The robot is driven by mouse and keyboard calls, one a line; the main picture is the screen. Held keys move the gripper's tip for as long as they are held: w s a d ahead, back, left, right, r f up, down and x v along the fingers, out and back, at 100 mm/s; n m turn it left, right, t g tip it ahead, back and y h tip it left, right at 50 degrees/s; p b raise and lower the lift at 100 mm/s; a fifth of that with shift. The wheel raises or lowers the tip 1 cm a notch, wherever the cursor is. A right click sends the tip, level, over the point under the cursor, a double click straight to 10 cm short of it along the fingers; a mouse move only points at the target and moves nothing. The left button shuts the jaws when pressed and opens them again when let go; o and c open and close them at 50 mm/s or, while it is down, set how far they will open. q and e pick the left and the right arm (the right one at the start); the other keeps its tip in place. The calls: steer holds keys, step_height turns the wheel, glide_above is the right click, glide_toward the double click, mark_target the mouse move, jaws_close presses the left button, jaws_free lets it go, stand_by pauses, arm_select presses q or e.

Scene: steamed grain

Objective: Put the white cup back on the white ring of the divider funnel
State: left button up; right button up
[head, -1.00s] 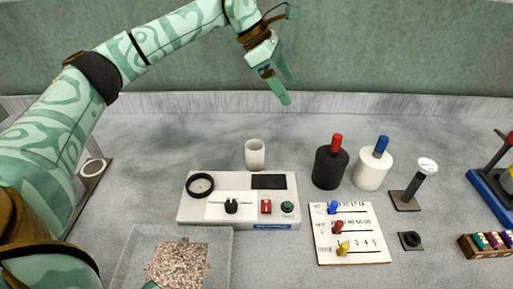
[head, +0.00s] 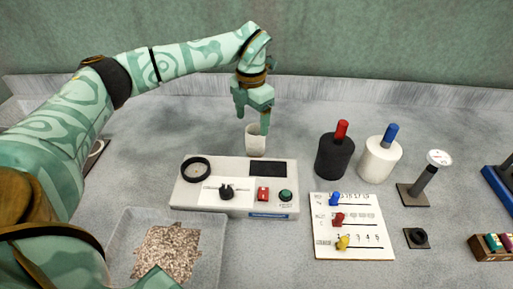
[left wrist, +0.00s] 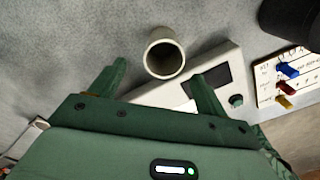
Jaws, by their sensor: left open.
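The white cup (head: 254,145) stands upright on the bench behind the white console. My left gripper (head: 252,121) is open and points down at the cup, with one finger on each side in the head view. In the left wrist view the open mouth of the cup (left wrist: 164,56) lies just beyond and between the two fingertips (left wrist: 157,72). The gripper is not closed on it, and I cannot tell whether a finger touches it. A pale ring-shaped piece (head: 96,150) at the left is mostly hidden behind my left arm; I cannot tell whether it is the divider funnel's ring.
The white console (head: 240,207) with a black ring, knob and buttons stands in front of the cup. A clear tray (head: 213,265) of grain lies at front left. A black bottle (head: 334,157) and a white bottle (head: 379,160) stand to the right. The bench behind is clear.

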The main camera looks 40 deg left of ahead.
mark_target(255, 132)
arm_select(q)
steer(key=f, duration=0.2)
steer(key=f+b, duration=0.2)
steer(key=f, duration=0.1)
steer(key=shift+w+d+f, duration=0.3)
steer(key=shift+w+f, duration=0.05)
steer(key=shift+w, duration=0.05)
steer(key=shift+s+r, duration=0.1)
steer(key=shift+r, duration=0.05)
steer(key=c, duration=1.2)
